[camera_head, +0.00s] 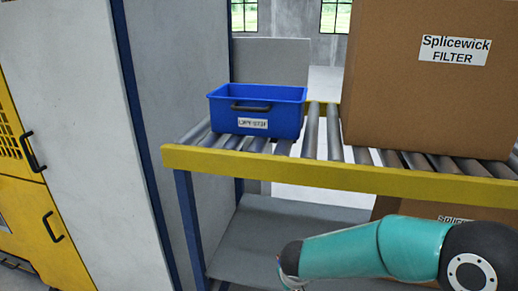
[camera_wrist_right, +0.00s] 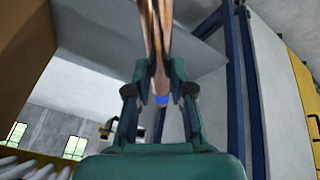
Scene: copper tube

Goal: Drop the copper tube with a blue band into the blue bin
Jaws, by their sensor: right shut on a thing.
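The blue bin (camera_head: 257,111) stands upright on the left end of a roller conveyor in the head view. It has a dark handle and a white label on its front. In the right wrist view the copper tube (camera_wrist_right: 155,32) is between the fingers of my right gripper (camera_wrist_right: 159,85), which is shut on it. The blue band (camera_wrist_right: 162,100) shows at the tube's lower end in that view. The tube's other end runs out of the top of the picture. In the head view my right arm is low at the right, and its gripper is cut off by the bottom edge. My left gripper is not in view.
The roller conveyor has a yellow front rail (camera_head: 330,175) and blue legs. A large cardboard box (camera_head: 430,90) stands on it right of the bin, with bare rollers (camera_head: 322,130) between. Another box (camera_head: 420,210) is below. A grey and yellow cabinet (camera_head: 70,130) is at the left.

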